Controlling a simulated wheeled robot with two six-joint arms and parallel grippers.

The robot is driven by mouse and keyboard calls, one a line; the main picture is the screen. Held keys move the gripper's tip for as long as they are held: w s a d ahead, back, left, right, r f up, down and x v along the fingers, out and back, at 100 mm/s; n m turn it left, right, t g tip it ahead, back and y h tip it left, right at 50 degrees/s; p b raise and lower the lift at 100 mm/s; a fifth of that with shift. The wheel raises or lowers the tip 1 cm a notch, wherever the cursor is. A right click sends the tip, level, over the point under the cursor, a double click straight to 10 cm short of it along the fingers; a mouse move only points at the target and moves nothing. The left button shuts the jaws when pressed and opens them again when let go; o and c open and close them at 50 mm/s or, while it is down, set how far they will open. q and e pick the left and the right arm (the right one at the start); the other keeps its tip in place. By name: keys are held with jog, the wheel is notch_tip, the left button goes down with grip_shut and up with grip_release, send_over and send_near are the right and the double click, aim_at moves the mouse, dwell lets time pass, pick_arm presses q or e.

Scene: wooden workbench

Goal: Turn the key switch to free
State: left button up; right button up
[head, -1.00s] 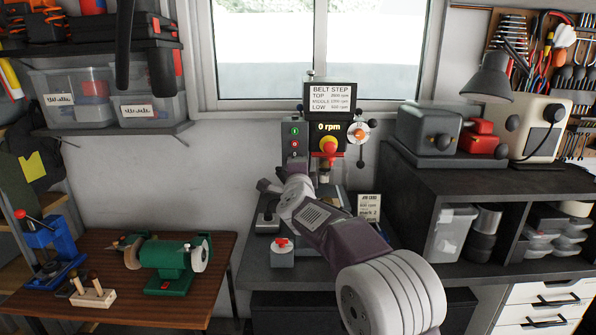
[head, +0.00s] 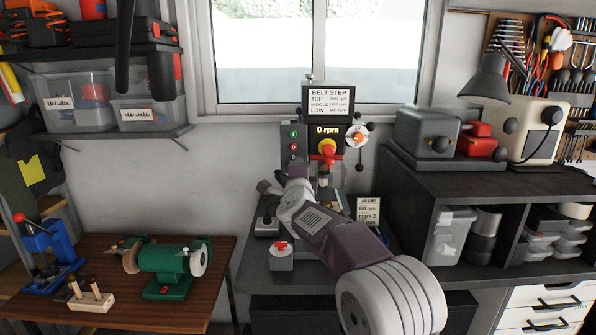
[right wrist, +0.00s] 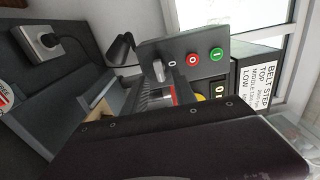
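The key switch seems to be the grey lever-like piece (right wrist: 158,70) on the dark control panel (right wrist: 185,50), beside a red O button (right wrist: 193,60) and a green I button (right wrist: 216,54) in the right wrist view. In the head view the panel (head: 292,130) is on the drill press's left, its lower part hidden by my right arm. My right gripper (head: 267,187) is at the panel's lower end, seen from behind; contact and finger opening cannot be made out. A dark part of my right arm fills the bottom of the wrist view. My left gripper does not show.
The drill press display (head: 327,130) reads 0 rpm. A grey box with a red knob (head: 281,248) stands at the bench front. A job card (head: 368,210) stands right of my arm. A green grinder (head: 168,262) is on the left table (head: 215,290).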

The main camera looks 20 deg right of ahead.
jog(key=shift+a, duration=0.1)
jog(key=b+v, duration=0.2)
jog(key=v, duration=0.7)
jog(key=shift+r, duration=0.1)
jog(key=s+f+n+g+y+p, duration=0.25)
jog(key=s+f+n, duration=0.2)
jog(key=f, duration=0.35)
jog(key=s+f+n+g+y+p, duration=0.25)
jog(key=f+n, duration=0.35)
jog(key=f, duration=0.3)
jog(key=s+f+n+g, duration=0.5)
jog(key=s+f, duration=0.3)
jog(key=s, duration=0.4)
jog(key=s+f+n+g+p, duration=0.1)
jog(key=s+f+n+g, duration=0.4)
jog(key=s+f, duration=0.3)
jog(key=s+g, duration=0.1)
jog(key=s, duration=0.2)
jog(key=shift+s+a+f+n, duration=0.3)
jog(key=shift+s+a+n, duration=0.05)
jog(key=shift+s+a, duration=0.05)
